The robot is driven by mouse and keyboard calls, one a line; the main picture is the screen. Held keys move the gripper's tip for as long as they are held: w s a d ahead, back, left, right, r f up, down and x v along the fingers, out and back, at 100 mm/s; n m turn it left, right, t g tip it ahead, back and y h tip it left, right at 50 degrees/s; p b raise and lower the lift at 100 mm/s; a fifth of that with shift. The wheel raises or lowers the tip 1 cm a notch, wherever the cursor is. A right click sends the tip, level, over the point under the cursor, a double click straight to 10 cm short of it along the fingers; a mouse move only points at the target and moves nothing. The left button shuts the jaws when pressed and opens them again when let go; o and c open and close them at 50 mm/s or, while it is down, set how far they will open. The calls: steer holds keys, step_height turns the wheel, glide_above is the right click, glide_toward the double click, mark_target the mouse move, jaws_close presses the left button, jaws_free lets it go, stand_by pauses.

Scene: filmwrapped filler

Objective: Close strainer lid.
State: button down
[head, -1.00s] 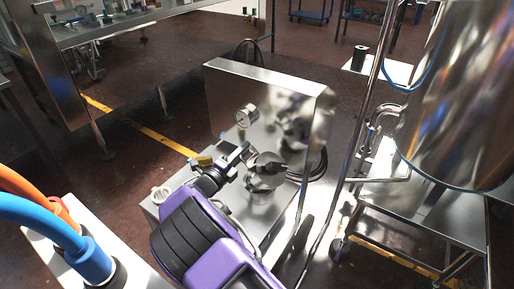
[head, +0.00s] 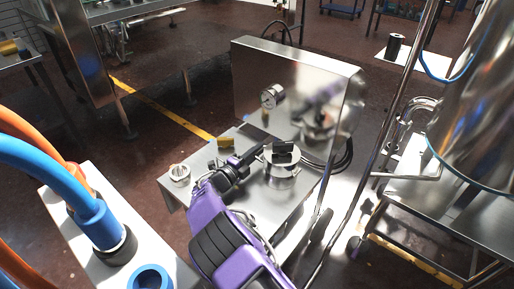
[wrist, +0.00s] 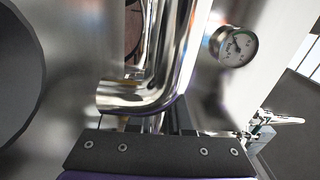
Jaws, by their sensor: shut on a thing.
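The strainer (head: 283,178) is a short, shiny metal cylinder on the steel bench, in front of the upright panel in the head view. Its top looks closed over and carries a dark block (head: 285,152). I cannot tell if the lid is fully seated. My gripper (head: 258,153), at the end of the purple arm, is just left of the strainer's top. In the wrist view my gripper (wrist: 163,124) is shut on a shiny bent metal tube (wrist: 158,92); its fingertips are partly hidden behind the tube. I cannot tell which part the tube belongs to.
A pressure gauge (head: 272,96) sits on the steel panel (head: 300,80). A yellow block (head: 226,143) and a small white ring-shaped part (head: 179,174) lie left on the bench (head: 200,190). A large tank (head: 480,120) and pipes stand right.

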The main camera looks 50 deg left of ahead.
steer(key=shift+w+d+f, duration=0.2)
steer(key=shift+w+d, duration=0.05)
steer(key=shift+d, duration=0.1)
steer(key=c, duration=0.8)
jaws_free()
steer(key=shift+c, duration=0.2)
steer(key=shift+s+a, duration=0.1)
steer(key=shift+a, duration=0.05)
steer(key=shift+s+r, duration=0.1)
steer(key=shift+s, duration=0.3)
steer(key=s, duration=0.6)
steer(key=shift+s+d+p, duration=0.3)
steer(key=shift+d+p, duration=0.1)
